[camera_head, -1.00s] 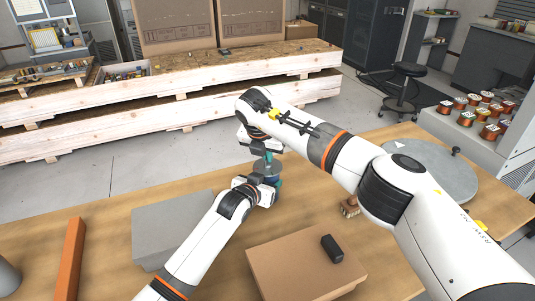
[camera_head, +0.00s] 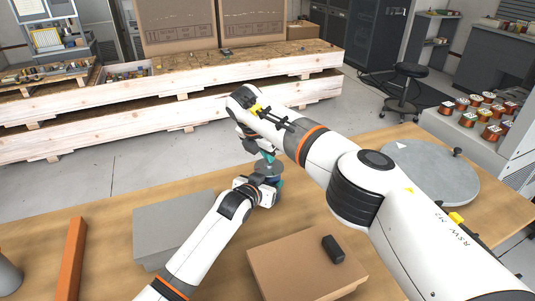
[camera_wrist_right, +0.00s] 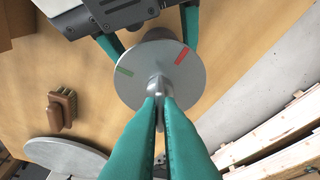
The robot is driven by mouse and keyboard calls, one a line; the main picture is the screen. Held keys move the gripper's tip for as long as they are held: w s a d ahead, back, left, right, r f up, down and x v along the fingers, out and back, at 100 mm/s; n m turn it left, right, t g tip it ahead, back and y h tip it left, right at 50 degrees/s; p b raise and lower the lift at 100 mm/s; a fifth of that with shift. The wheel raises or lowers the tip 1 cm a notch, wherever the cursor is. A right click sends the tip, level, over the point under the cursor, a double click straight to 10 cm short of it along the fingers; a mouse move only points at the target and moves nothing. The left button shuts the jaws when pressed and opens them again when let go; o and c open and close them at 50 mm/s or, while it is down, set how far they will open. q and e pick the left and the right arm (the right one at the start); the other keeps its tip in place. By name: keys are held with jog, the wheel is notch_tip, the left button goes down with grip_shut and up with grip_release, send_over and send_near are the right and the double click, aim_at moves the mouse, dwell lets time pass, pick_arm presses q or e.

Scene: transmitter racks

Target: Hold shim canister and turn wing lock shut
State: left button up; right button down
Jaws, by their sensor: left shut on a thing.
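The shim canister (camera_head: 267,166) stands over the wooden table with its round grey lid (camera_wrist_right: 133,82) facing up. The lid bears a green mark at left and a red mark at upper right in the right wrist view. My left gripper (camera_head: 268,187) is shut on the canister; its teal fingers show on both sides of it in the wrist view. The grey wing lock (camera_wrist_right: 158,84) rises from the middle of the lid. My right gripper (camera_wrist_right: 160,100) has its teal fingertips close together at the wing lock, from above. Whether they clamp it I cannot tell.
A cardboard box (camera_head: 302,260) with a black block (camera_head: 332,249) on it and a grey box (camera_head: 165,230) stand nearby. A grey round plate (camera_head: 440,170) lies at right. A brown wooden piece (camera_wrist_right: 61,110) shows in the wrist view.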

jog(key=c, duration=1.6)
grip_release()
jog(key=shift+r, duration=0.1)
jog(key=v, duration=1.2)
jog(key=shift+c, duration=0.6)
